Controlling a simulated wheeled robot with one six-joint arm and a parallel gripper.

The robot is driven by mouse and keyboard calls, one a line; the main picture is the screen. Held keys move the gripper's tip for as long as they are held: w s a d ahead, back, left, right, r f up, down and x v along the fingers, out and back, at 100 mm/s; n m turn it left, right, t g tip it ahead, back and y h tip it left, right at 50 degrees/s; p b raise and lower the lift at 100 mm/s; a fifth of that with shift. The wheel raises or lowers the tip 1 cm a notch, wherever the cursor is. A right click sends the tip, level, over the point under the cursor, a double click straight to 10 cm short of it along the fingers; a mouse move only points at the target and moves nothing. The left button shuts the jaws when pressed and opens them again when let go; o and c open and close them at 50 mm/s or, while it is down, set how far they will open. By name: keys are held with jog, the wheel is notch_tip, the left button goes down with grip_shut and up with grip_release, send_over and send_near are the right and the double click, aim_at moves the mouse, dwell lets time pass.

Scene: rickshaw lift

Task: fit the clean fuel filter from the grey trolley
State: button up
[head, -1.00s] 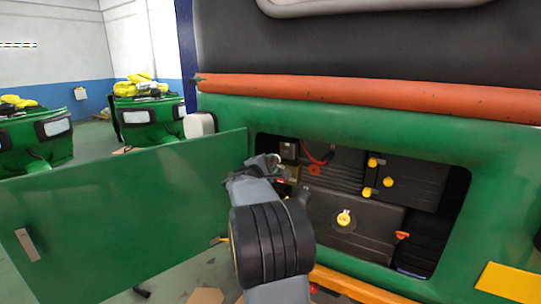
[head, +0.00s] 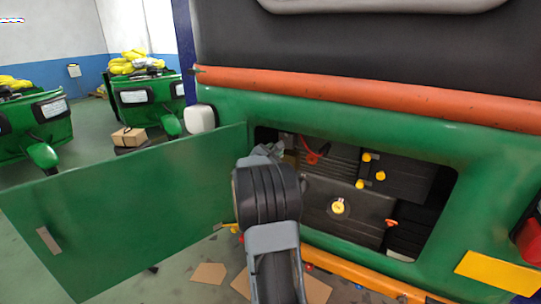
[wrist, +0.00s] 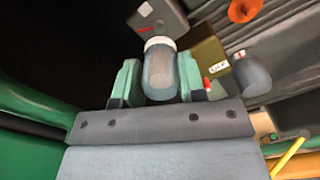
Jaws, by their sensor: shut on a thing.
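My gripper (wrist: 159,72) has green fingers on both sides of a fuel filter (wrist: 159,82), a translucent grey-blue cylinder with a whitish ribbed cap. It is shut on the filter, which points cap-first away from my wrist. A grey block with a small light fitting (wrist: 157,18) is just beyond the cap; whether they touch I cannot tell. In the head view my gripper (head: 268,152) is at the left end of the open engine bay (head: 395,195), and my wrist hides the filter. The grey trolley is not identifiable in view.
An olive box (wrist: 207,58) and a dark grey rounded part (wrist: 252,76) sit close right of the filter. The open green door (head: 130,215) stands left of my arm. The bay has dark housings with yellow caps (head: 338,207). Cardboard pieces (head: 208,273) lie on the floor.

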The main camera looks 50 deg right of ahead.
jog(key=shift+x, duration=1.9)
jog(key=shift+s+a+r+b, duration=0.1)
jog(key=shift+r+b, duration=0.1)
jog(key=shift+b, duration=0.4)
jog(key=shift+d+f+b, duration=0.1)
jog(key=shift+d+b, duration=0.15)
jog(key=shift+b, duration=0.45)
dwell(0.5)
jog(key=shift+d, duration=0.3)
dwell(1.1)
